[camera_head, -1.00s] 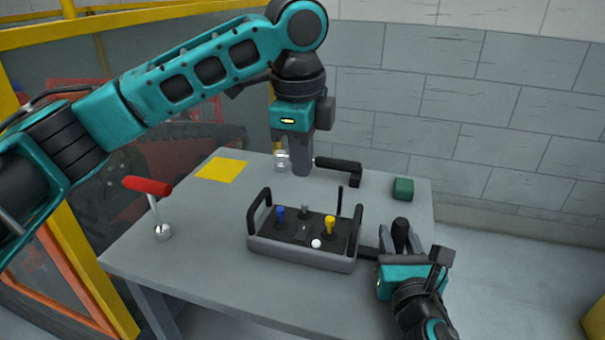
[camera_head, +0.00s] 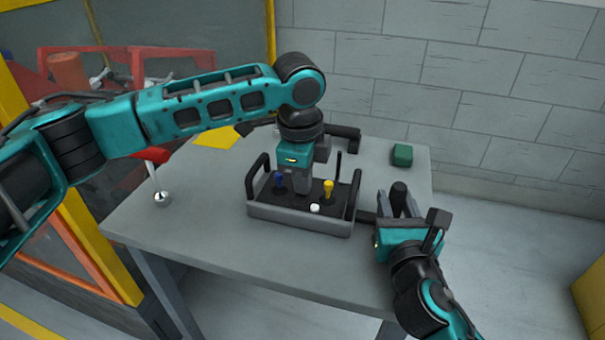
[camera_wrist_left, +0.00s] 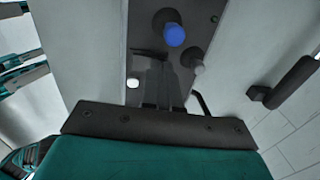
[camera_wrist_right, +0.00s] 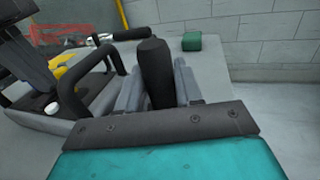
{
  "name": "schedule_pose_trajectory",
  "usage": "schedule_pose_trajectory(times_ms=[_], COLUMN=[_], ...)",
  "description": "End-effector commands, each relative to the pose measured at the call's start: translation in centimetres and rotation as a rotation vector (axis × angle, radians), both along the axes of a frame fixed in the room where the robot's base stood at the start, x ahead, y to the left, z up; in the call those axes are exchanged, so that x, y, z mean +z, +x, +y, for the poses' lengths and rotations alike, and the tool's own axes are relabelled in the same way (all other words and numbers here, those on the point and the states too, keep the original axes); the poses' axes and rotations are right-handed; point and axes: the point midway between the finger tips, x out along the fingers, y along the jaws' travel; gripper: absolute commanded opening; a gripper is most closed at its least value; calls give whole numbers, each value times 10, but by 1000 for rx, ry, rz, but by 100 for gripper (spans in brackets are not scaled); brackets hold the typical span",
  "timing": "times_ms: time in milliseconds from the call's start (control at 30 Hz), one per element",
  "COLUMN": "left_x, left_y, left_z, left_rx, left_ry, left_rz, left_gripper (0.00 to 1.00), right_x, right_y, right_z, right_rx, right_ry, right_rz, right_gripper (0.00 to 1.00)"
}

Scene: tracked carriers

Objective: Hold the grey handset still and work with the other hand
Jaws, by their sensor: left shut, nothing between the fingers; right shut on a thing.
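The grey handset (camera_head: 300,226) sits on the table, with a black top panel and black side handles. It bears a blue lever (camera_head: 279,182), a yellow lever (camera_head: 328,188) and a white button (camera_head: 315,207). My right gripper (camera_head: 400,203) is shut on the handset's black side grip (camera_wrist_right: 155,72).
A red-handled lever (camera_head: 161,197) stands at the table's left, partly behind my left arm. A black crank handle (camera_head: 343,132), a yellow square (camera_head: 215,138) and a green block (camera_head: 402,155) are at the back. The table's (camera_head: 190,225) front left is clear.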

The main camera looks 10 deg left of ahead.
Motion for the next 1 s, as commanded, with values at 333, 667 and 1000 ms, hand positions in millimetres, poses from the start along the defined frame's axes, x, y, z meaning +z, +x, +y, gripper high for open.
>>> schedule_pose_trajectory(times_ms=[333,667,1000], left_x=[-5,-4,-1], left_y=[2,-5,-14], left_z=[0,0,1], left_rx=[0,-3,-1], left_ry=[1,2,1], left_rz=[1,4,2], left_gripper=[0,0,0], right_x=[0,0,0], right_y=[0,0,0], right_z=[0,0,0], right_rx=[0,0,-1], right_ry=[0,0,0], right_rz=[0,0,0], right_gripper=[0,0,0])
